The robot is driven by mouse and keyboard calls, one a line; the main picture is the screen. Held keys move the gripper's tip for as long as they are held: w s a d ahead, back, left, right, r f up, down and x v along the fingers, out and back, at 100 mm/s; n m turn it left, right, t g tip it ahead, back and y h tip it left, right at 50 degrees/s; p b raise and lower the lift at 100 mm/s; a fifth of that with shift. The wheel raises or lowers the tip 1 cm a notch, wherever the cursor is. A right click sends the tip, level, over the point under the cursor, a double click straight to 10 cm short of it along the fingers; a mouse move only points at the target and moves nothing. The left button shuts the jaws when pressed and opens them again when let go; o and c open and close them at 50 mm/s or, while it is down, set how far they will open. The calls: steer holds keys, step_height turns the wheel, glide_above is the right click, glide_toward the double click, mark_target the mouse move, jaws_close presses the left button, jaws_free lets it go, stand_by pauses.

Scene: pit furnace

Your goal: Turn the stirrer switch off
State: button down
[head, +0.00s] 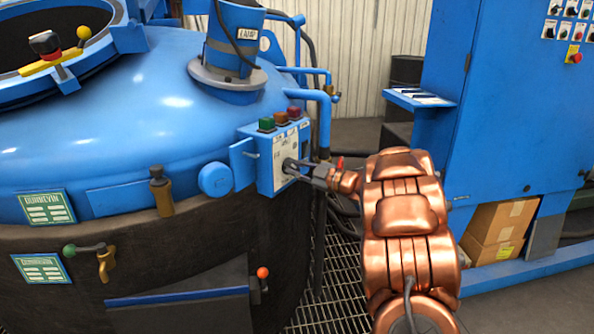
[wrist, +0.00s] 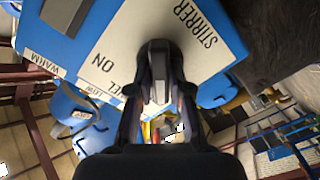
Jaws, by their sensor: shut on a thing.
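The stirrer switch (wrist: 158,84) is a grey knob on the control box (head: 264,170), which is blue with a white label plate. In the wrist view the word STIRRER is printed beside the knob, and ON stands to its left. My gripper (wrist: 158,70) has its dark fingers on both sides of the knob and is shut on it. In the head view my gripper (head: 296,167) reaches the box face from the right, and its fingertips hide most of the switch.
Green (head: 266,124), orange (head: 281,119) and red (head: 294,113) pieces sit on top of the box. The large blue vessel (head: 130,120) fills the left. A blue cabinet (head: 500,120) stands right, with cardboard boxes (head: 497,228) below. Metal grating (head: 330,275) covers the floor between.

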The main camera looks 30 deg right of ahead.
steer(key=c, duration=1.1)
jaws_free()
steer(key=v, duration=1.2)
